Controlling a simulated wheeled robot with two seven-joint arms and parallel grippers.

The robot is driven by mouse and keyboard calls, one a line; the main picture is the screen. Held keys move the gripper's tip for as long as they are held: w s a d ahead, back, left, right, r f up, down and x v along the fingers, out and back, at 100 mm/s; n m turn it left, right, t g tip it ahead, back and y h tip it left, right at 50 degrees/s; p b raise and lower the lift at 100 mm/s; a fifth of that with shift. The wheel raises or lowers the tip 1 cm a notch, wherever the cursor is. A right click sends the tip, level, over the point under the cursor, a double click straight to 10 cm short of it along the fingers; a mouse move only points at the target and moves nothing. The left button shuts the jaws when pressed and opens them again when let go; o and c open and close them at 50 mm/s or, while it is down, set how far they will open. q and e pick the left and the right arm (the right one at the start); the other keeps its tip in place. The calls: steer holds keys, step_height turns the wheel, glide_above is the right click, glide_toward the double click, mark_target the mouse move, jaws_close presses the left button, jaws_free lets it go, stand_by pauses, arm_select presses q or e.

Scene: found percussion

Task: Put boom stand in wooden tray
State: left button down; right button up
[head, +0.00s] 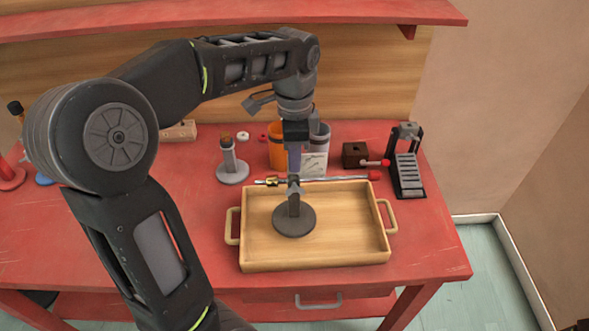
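The boom stand (294,220) has a dark round base, a short upright post and a long thin boom with a brass-coloured piece at its left and a red end at its right. It is upright, with its base within the outline of the wooden tray (256,258), left of the tray's middle. I cannot tell whether the base touches the tray floor. My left gripper (294,172) points down at the top of the post and appears shut on it; the fingertips are partly hidden. My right gripper is not in view.
Behind the tray stand an orange cup (277,150) and a pale cup (315,163). A grey stand (232,170) is at left; a brown block (355,154) and a black slotted device (408,173) are at right. The red table (432,250) is clear right of the tray.

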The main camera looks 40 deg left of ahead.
mark_target(297, 192)
arm_select(q)
step_height(297, 192, down, 3)
steer(key=shift+f, duration=0.3)
steer(key=shift+f, duration=0.15)
steer(key=c, duration=1.7)
jaws_free()
